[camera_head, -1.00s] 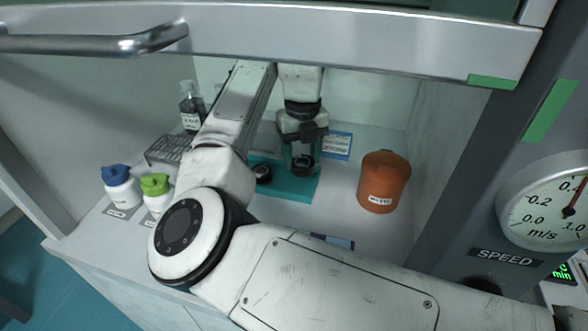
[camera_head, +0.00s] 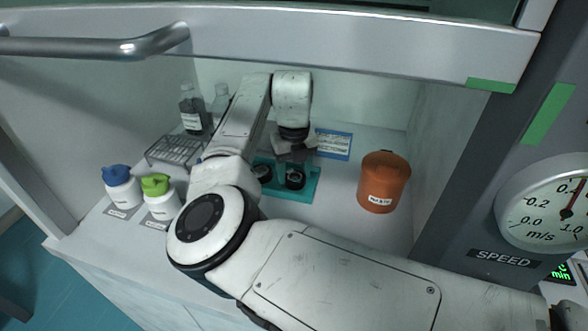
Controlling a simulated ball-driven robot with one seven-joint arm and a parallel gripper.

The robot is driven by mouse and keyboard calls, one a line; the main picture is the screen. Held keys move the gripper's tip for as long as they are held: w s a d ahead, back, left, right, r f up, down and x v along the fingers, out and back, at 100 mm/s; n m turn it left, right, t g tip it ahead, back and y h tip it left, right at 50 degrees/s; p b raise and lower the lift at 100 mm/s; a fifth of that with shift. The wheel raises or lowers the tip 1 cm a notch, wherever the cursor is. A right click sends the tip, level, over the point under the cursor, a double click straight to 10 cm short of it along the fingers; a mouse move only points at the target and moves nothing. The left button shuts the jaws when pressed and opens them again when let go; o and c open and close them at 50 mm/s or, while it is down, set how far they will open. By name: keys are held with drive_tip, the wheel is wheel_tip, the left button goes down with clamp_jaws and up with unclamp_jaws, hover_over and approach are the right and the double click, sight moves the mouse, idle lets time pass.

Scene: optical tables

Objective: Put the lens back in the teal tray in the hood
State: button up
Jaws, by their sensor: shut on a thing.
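The teal tray (camera_head: 308,190) lies on the hood floor, partly hidden by my arm. My gripper (camera_head: 295,172) points down over the tray's right part, its fingers shut on the dark, round lens (camera_head: 295,182). The lens is low over the tray; I cannot tell whether it touches the tray. A second dark round piece (camera_head: 263,172) sits in the tray to the left, partly behind my arm.
An orange container (camera_head: 383,182) stands right of the tray. A wire rack (camera_head: 174,152), dark bottle (camera_head: 194,112), blue-capped bottle (camera_head: 121,187) and green-capped bottle (camera_head: 159,197) stand at left. A blue card (camera_head: 333,144) lies behind. The raised sash (camera_head: 330,42) crosses above.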

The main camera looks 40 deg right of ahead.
sight(294, 174)
drive_tip(key=o, duration=1.2)
drive_tip(key=shift+c, duration=0.2)
wheel_tip(294, 174, up, 12)
drive_tip(key=shift+r, duration=0.1)
